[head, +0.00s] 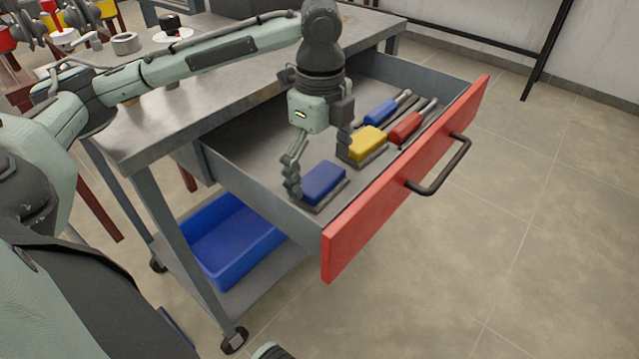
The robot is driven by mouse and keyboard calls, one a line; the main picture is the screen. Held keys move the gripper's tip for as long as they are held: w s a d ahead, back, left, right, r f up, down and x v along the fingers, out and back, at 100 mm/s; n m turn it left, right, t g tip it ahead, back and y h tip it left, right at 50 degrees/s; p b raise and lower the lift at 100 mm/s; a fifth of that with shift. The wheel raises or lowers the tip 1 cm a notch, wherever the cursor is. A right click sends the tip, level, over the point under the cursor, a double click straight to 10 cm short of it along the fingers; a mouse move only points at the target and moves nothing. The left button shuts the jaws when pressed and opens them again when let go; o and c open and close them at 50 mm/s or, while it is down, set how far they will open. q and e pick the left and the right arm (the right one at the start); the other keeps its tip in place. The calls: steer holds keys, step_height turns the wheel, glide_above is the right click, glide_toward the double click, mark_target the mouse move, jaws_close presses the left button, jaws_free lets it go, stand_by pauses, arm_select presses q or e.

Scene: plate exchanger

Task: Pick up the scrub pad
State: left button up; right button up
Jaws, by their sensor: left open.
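The open drawer (225,165) holds two pad-like blocks, each on a thin dark or brownish base. A blue one (323,183) lies near the drawer's front left, and a yellow one (367,142) lies further right. I cannot tell by looks alone which is the scrub pad. My left gripper (319,172) points down into the drawer, open, with one finger at the blue block's left side and the other near the gap between the blue and yellow blocks. Nothing is held. Whether the fingers touch a block is unclear. My right gripper is not in view.
Blue-handled (380,112) and red-handled (405,127) tools lie beyond the yellow block. The drawer's red front (370,200) with its dark handle (440,180) projects over free floor. A blue bin (230,240) sits on the bench's lower shelf. Metal parts stand on the benchtop (190,100).

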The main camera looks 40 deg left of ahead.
mark_target(320, 177)
arm_select(q)
steer(key=shift+f, duration=0.8)
steer(key=shift+a+f, duration=0.1)
steer(key=shift+f, duration=0.15)
steer(key=c, duration=1.1)
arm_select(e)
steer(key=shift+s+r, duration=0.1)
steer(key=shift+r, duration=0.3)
arm_select(q)
step_height(320, 177, up, 9)
steer(key=shift+f+p, duration=0.1)
steer(key=shift+p, duration=0.65)
steer(key=shift+c, duration=0.2)
steer(key=shift+r, duration=0.7)
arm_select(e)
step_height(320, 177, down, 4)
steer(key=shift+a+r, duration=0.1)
